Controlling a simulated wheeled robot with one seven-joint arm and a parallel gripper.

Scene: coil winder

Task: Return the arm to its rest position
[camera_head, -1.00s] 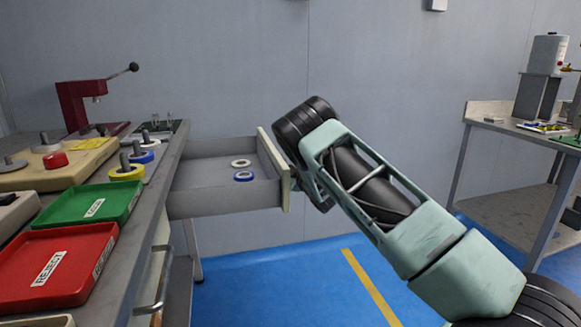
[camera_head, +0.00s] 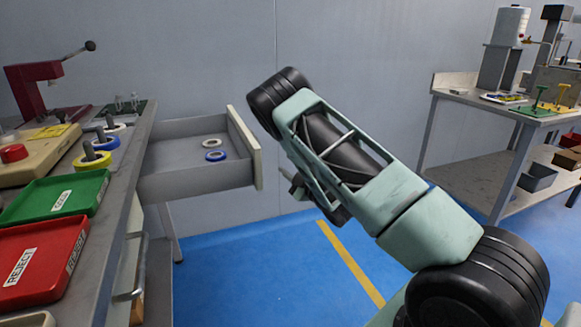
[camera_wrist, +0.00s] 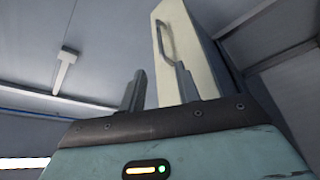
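My arm (camera_head: 345,150) is raised and bent in front of the drawer in the head view. My gripper is mostly hidden behind the arm there. In the wrist view my gripper (camera_wrist: 160,82) has its two fingers apart with nothing between them. The open drawer (camera_head: 195,183) holds a white ring (camera_head: 211,143) and a blue ring (camera_head: 215,156). In the wrist view the drawer's pale front (camera_wrist: 195,50) and its grey handle (camera_wrist: 163,40) stand just beyond the fingertips. The handle looks clear of the fingers.
The left workbench (camera_head: 112,165) bears a green tray (camera_head: 90,195), a red REJECT tray (camera_head: 70,262) and a red press (camera_head: 30,85). A second table (camera_head: 435,110) with equipment stands at the right. Blue floor (camera_head: 240,265) is open between them.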

